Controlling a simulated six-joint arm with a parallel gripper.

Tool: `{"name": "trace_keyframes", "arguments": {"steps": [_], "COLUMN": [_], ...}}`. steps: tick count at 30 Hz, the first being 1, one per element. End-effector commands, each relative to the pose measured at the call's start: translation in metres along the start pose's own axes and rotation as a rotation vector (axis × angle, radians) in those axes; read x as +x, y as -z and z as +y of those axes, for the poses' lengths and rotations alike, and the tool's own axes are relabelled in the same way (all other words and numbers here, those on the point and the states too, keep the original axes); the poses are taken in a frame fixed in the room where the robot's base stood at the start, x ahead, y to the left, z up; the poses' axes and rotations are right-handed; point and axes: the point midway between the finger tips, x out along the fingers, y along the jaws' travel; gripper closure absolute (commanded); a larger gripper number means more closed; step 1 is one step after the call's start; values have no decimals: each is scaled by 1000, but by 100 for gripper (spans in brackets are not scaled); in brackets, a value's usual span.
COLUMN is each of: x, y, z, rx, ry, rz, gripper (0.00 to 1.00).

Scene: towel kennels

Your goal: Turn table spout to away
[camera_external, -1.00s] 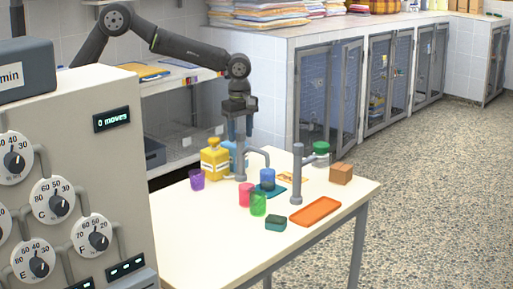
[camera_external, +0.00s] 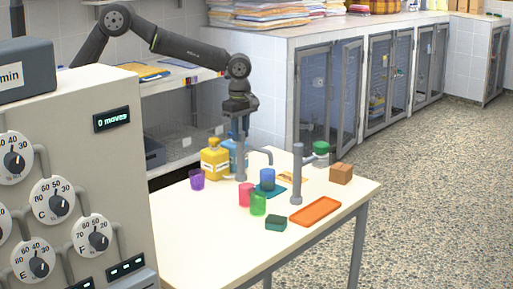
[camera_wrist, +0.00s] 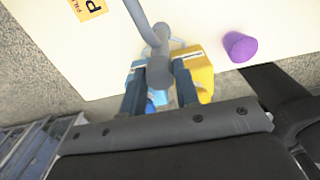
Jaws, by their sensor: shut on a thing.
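The grey table spout (camera_external: 262,151) is a bent pipe on a short upright post (camera_external: 241,168) at the back of the white table. Its free end points right and slightly toward the camera in the external view. My gripper (camera_external: 240,135) points down over the post, shut on the top of the spout. In the wrist view, the pipe (camera_wrist: 137,14) runs up over the table from between my blue-grey fingers (camera_wrist: 160,85). The fingers hide part of the pipe.
A yellow bottle (camera_external: 214,160) and a blue bottle (camera_external: 231,146) stand close behind the spout. A purple cup (camera_external: 197,179) is left. A second grey post (camera_external: 297,180) with a side arm, several cups, an orange tray (camera_external: 315,211) and a brown block (camera_external: 341,173) stand right.

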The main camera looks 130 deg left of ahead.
Motion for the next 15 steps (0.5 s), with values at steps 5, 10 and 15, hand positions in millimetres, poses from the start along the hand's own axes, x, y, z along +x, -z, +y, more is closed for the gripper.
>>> {"name": "trace_keyframes", "arguments": {"steps": [5, 10, 15], "x": [0, 0, 0], "y": [0, 0, 0], "z": [0, 0, 0], "rx": [-140, -288, -422], "ry": [-1, -1, -1], "rz": [2, 4, 6], "gripper": [100, 100, 100]}}
